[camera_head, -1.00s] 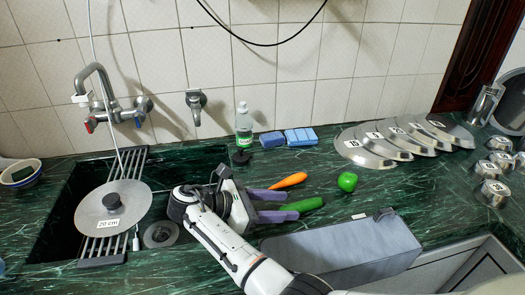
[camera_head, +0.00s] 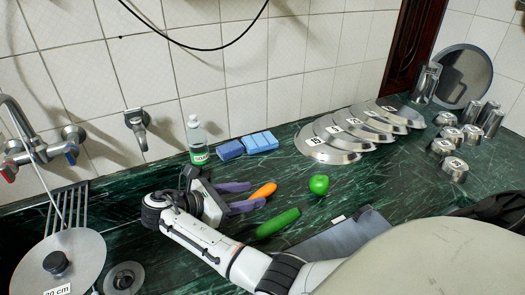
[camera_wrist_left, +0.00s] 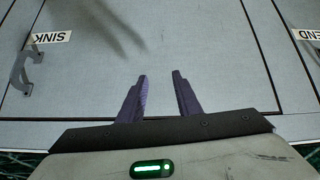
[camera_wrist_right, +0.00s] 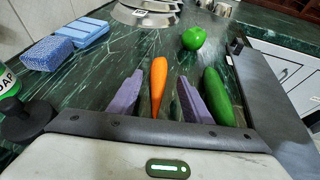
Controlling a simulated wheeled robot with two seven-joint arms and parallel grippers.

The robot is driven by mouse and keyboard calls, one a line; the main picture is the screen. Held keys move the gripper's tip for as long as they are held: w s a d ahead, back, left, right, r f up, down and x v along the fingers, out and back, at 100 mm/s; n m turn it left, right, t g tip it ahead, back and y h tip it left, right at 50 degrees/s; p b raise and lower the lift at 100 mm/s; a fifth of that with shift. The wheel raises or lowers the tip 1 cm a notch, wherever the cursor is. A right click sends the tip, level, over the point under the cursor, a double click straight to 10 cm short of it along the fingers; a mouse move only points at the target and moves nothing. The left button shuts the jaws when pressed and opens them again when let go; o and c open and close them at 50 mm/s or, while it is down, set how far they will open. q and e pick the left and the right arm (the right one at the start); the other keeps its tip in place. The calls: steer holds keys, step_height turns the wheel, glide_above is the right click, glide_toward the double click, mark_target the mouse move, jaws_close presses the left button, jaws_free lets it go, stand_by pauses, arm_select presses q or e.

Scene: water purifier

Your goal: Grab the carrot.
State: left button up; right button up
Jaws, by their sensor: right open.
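The orange carrot (camera_head: 263,191) lies on the green marble counter, left of a green cucumber (camera_head: 278,222) and a green pepper (camera_head: 319,184). My right gripper (camera_head: 254,195) is open at the carrot. In the right wrist view, the carrot (camera_wrist_right: 158,82) lies between the two purple fingers (camera_wrist_right: 160,80), with a gap to the right finger; contact with the left one is hard to tell. The cucumber (camera_wrist_right: 218,97) is just outside the right finger. My left gripper (camera_wrist_left: 160,78) is open and empty in front of grey cabinet panels, and is not in the head view.
Blue sponges (camera_head: 260,142) and a soap bottle (camera_head: 197,140) stand behind the gripper near the tiled wall. Several metal lids (camera_head: 325,146) lie at the back. Counter around the pepper is clear.

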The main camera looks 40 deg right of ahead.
mark_target(259, 193)
steer(key=x, duration=0.3)
steer(key=shift+d+f, duration=0.25)
steer(key=shift+d, duration=0.1)
steer(key=shift+w, duration=0.1)
jaws_close()
